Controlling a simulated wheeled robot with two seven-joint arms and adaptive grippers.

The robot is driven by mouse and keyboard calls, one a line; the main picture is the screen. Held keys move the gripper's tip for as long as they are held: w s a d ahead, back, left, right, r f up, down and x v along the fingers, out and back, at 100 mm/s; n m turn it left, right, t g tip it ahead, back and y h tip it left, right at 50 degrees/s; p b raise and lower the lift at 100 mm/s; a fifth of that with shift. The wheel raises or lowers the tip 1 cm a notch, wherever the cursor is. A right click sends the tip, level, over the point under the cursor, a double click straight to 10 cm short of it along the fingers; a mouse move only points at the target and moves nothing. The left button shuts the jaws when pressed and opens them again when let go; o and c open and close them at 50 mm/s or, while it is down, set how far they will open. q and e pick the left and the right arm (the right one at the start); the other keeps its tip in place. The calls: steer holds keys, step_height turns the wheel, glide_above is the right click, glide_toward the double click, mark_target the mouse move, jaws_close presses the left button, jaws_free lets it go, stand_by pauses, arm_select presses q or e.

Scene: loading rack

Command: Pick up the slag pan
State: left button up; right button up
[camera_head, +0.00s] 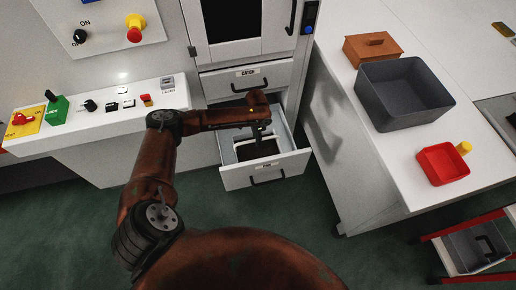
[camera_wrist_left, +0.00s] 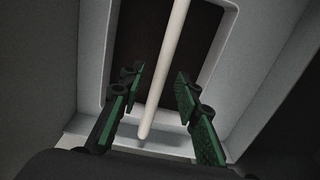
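A pan with a pale rim and dark inside, apparently the slag pan (camera_head: 239,152), sits in the open lower drawer (camera_head: 265,174). In the left wrist view the pan (camera_wrist_left: 206,62) has a white bar (camera_wrist_left: 168,65) running above its dark inside. My left gripper (camera_head: 262,138) reaches down over the drawer. In the left wrist view its fingers (camera_wrist_left: 160,92) are apart, one on each side of the bar, with gaps visible. The arm hides part of the pan in the head view. My right gripper is not in view.
The drawer walls (camera_wrist_left: 270,75) stand close around the gripper. A closed drawer (camera_head: 245,80) is above. On the right, a white table (camera_head: 355,165) holds a grey bin (camera_head: 405,105), a brown lidded box (camera_head: 372,50) and a red tray (camera_head: 445,165). A control panel (camera_head: 110,125) is left.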

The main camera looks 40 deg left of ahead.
arm_select(q)
step_height(320, 180, down, 2)
steer(key=shift+f, duration=0.1)
steer(key=shift+c, duration=0.5)
jaws_close()
steer(key=shift+r, duration=0.2)
